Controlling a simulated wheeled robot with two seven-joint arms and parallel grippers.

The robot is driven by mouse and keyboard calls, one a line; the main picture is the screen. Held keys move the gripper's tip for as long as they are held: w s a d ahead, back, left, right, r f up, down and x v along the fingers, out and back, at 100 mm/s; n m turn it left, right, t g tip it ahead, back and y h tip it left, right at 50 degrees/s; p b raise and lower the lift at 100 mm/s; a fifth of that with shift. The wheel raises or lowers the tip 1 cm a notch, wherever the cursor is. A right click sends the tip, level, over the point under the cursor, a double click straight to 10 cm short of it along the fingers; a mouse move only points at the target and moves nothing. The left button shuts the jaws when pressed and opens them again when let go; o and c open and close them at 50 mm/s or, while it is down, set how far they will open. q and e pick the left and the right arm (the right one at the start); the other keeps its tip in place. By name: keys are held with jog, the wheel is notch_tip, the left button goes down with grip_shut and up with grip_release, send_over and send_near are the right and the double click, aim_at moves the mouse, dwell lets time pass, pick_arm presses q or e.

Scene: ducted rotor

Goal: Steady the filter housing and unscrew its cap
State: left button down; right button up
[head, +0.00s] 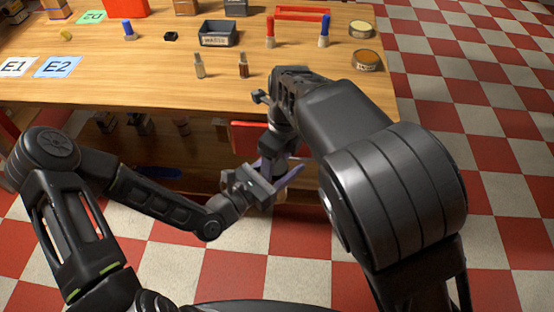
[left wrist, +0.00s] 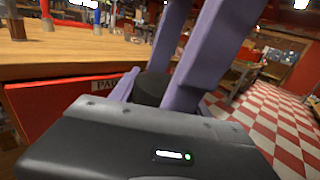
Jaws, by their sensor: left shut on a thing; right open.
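My left gripper (head: 281,172), with purple fingers, is shut on the filter housing in front of the table's front edge. The housing is mostly hidden in the head view. In the left wrist view a dark round part (left wrist: 152,90) shows between the purple fingers; I cannot tell whether it is the cap or the housing body. My right gripper (head: 277,142) is open, close above the left one, under the right arm's wrist. Its fingers are largely hidden, and I cannot tell whether they surround the cap.
The wooden table (head: 130,85) holds a grey bin (head: 218,38), two small bottles (head: 243,66), red and blue tools (head: 324,32), round tins (head: 366,60) and label cards (head: 58,67). A red panel (left wrist: 50,105) is on the table front. The checkered floor at right is clear.

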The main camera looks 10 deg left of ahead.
jog(key=shift+s+a+r, duration=0.1)
jog(key=shift+r, duration=2.15)
